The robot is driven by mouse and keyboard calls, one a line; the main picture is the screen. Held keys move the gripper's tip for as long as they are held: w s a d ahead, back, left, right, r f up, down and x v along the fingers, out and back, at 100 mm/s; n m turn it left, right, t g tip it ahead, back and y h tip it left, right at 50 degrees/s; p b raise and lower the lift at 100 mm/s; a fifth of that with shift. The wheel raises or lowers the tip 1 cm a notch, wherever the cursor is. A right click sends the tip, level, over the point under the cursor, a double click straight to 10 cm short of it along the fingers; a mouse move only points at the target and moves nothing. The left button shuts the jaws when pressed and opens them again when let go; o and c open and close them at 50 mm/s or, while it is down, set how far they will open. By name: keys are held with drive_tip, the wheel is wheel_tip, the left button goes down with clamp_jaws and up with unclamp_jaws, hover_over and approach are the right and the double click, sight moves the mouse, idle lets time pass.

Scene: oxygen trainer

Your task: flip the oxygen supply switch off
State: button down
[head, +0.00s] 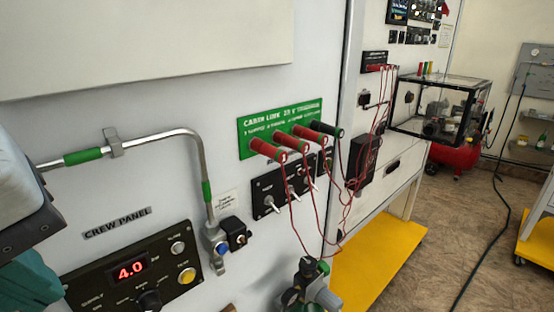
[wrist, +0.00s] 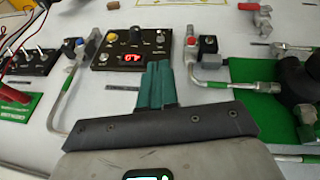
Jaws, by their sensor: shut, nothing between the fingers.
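The crew panel (head: 75,285) is a dark wall panel with a red display (head: 130,271) reading 4.0, a black knob (head: 149,300), a silver button and a yellow button (head: 187,276). The panel also shows in the wrist view (wrist: 105,60). I cannot tell which control is the oxygen supply switch. My gripper (wrist: 160,64) has teal fingers, shut and empty. In the wrist view its fingertips overlap the panel's near edge, just by the display; contact cannot be told. In the head view its teal part (head: 32,283) shows at the lower left edge, partly cut off.
A black plate with several silver toggles (head: 270,203) sits right of the panel, under red plugs (head: 267,150) and hanging red leads. A bent metal pipe (head: 160,135) with green bands runs above the panel. A valve with a hose fitting (head: 310,285) juts out at lower right.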

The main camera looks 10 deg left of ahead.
drive_tip(key=p+x, duration=0.1)
drive_tip(key=x, duration=0.9)
drive_tip(key=shift+p, duration=0.3)
